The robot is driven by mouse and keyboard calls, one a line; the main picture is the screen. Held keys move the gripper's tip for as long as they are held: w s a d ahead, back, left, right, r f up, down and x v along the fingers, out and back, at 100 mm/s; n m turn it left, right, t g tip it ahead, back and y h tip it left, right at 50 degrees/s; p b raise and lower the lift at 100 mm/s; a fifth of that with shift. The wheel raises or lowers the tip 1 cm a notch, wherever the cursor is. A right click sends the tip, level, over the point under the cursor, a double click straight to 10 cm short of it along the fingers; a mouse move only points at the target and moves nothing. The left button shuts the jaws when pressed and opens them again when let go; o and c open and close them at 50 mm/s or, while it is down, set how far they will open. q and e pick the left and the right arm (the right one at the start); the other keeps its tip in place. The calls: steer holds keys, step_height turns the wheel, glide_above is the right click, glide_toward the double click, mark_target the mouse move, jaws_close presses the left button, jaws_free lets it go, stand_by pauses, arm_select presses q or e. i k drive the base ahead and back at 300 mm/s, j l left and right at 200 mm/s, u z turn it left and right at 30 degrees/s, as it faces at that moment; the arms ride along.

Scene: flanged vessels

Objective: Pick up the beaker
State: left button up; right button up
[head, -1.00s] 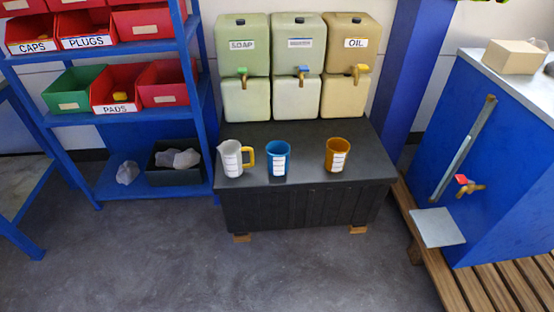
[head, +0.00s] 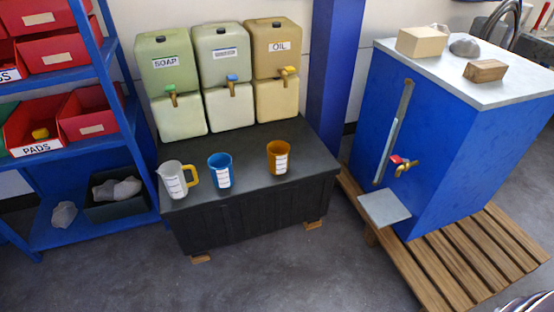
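Three measuring vessels stand upright in a row on a black bench-like container (head: 250,205). At the left is a clear-white beaker or jug (head: 173,181) with a yellow handle and a pouring lip. In the middle is a blue cup (head: 219,168) with a white scale label. At the right is an orange-brown cup (head: 277,155) with a similar label. No label on them reads "beaker".
Jugs marked SOAP (head: 167,62) and OIL (head: 278,48), plus one between, stand with taps behind the vessels. A blue shelf (head: 95,237) with bins is left. A blue tank (head: 440,130) with a red-handled tap stands right on a wooden pallet (head: 480,255). Grey floor in front is clear.

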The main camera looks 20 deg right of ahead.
mark_target(278, 151)
steer(key=u, duration=0.35)
steer(key=i+l+u, duration=0.1)
steer(key=l+u, duration=0.25)
steer(key=i+l+u, duration=0.1)
steer(key=l+u, duration=0.6)
steer(key=i+l, duration=0.05)
steer(key=l, duration=0.05)
